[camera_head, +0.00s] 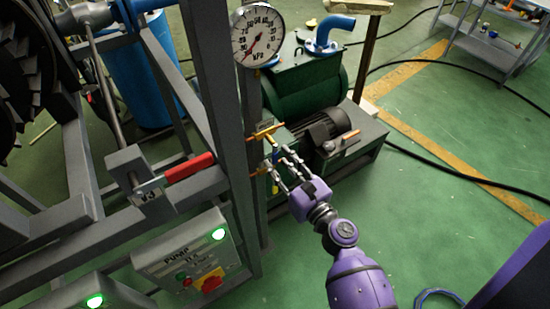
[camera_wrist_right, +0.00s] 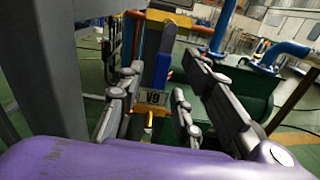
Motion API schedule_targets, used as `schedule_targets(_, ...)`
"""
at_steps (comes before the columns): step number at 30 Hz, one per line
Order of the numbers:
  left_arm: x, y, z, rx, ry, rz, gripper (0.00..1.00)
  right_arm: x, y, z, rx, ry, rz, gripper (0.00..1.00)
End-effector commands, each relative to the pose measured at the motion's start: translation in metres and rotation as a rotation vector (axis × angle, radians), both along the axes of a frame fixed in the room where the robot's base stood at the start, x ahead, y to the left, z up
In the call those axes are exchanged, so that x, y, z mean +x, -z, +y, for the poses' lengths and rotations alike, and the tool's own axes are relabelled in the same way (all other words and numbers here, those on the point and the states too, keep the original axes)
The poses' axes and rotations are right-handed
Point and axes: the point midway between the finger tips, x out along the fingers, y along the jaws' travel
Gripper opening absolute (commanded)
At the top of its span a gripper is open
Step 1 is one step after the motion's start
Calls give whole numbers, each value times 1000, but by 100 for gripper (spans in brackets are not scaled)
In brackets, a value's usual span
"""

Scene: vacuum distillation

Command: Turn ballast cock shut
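In the right wrist view a small valve with a blue handle (camera_wrist_right: 162,70) and a label plate that seems to read "V8" or "VB" (camera_wrist_right: 153,98) stands ahead of my gripper; I take it for the ballast cock. In the head view the blue part (camera_head: 275,156) is small, beside the grey post and close to the fingertips. My right gripper (camera_head: 281,161) is open, with its fingers on either side of the handle in the wrist view (camera_wrist_right: 158,85). Contact cannot be told. My left gripper is not in view.
A pressure gauge (camera_head: 257,35) is on the grey post (camera_head: 222,100). The green pump (camera_head: 305,92) stands behind.

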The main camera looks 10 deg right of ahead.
Motion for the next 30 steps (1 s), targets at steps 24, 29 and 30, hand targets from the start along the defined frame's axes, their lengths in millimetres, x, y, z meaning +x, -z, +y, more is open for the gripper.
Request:
schedule_targets(24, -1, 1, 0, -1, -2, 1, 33, -87, 0, -31, 1, -1, -1, 33)
schedule_targets(29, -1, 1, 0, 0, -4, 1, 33, -87, 0, -31, 1, -1, 0, 33)
schedule_targets(30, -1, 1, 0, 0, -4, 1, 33, -87, 0, -31, 1, -1, 0, 33)
